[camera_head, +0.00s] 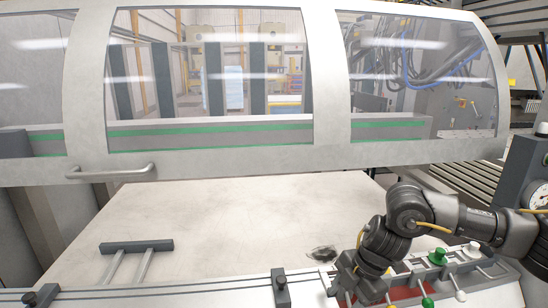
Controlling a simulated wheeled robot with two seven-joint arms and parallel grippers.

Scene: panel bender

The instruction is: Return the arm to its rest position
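My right arm comes in from the right and bends down over the front edge of the machine. Its gripper (343,290) points down at the left end of a control panel (405,292) with a red area. I cannot tell whether its fingers are open or shut, or whether they touch anything, because the tips are partly hidden against the panel. My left arm and gripper are not in view.
A machine guard with clear windows and a handle (110,172) spans the back. The pale table (230,215) is mostly clear, with a dark bar (136,246) at left. Green (437,257) and white (472,250) knobs stand close to my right arm. A gauge (538,195) is at far right.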

